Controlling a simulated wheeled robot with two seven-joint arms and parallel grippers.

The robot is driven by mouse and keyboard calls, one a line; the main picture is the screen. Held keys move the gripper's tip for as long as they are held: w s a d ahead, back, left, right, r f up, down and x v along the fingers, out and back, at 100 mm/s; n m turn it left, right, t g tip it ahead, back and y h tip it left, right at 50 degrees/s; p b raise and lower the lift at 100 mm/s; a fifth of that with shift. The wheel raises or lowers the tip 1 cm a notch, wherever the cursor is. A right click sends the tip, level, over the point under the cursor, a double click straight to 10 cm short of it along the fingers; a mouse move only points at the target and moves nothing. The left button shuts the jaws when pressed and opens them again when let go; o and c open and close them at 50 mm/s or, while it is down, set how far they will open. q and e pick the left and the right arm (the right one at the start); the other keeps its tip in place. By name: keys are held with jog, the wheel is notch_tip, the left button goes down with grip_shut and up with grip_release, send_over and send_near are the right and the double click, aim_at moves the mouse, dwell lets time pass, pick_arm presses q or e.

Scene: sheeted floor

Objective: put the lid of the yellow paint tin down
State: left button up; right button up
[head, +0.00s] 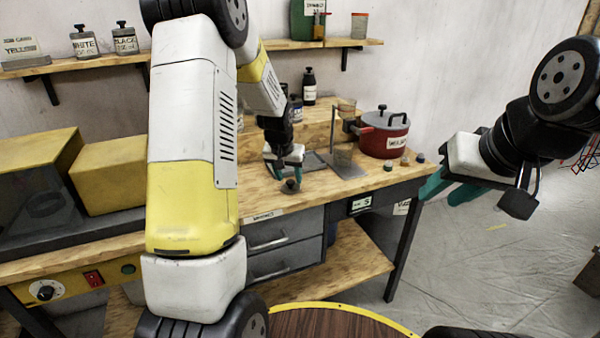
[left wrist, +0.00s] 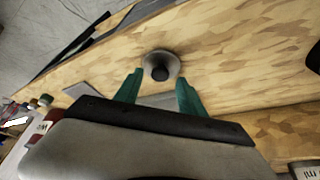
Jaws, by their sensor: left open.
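A small round grey lid with a dark knob (left wrist: 160,67) lies on the wooden bench top. In the head view the lid (head: 291,187) is near the bench's front edge, under my left gripper. My left gripper (head: 289,163) is open and empty; in the left wrist view the lid is just beyond its teal fingertips (left wrist: 160,83), apart from them. A block lettered YELLOW (head: 22,50) is at the far left of the shelf; I cannot tell if it is the yellow paint tin. My right gripper (head: 440,194) hangs beside the bench's right end, with nothing seen in it; its finger gap is unclear.
A red lidded pot (head: 375,140) stands at the bench's right, with several small knobs before it. A grey stand (head: 343,165) with a glass beaker is right of my left gripper. WHITE (head: 84,44) and BLACK (head: 125,42) tins stand on the shelf.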

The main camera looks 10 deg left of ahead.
pick_arm(q)
jog(key=s+d+r+t, duration=0.1)
jog(key=s+d+r, duration=0.1)
jog(key=s+r, duration=1.45)
jog(key=s+d+r+h, duration=0.1)
jog(key=s+r, duration=0.1)
jog(key=s, duration=0.5)
jog(key=s+d+r+h, duration=0.1)
jog(key=s+d+r, duration=0.1)
jog(key=s, duration=0.6)
jog(key=shift+t, duration=0.4)
jog(key=shift+a, duration=0.15)
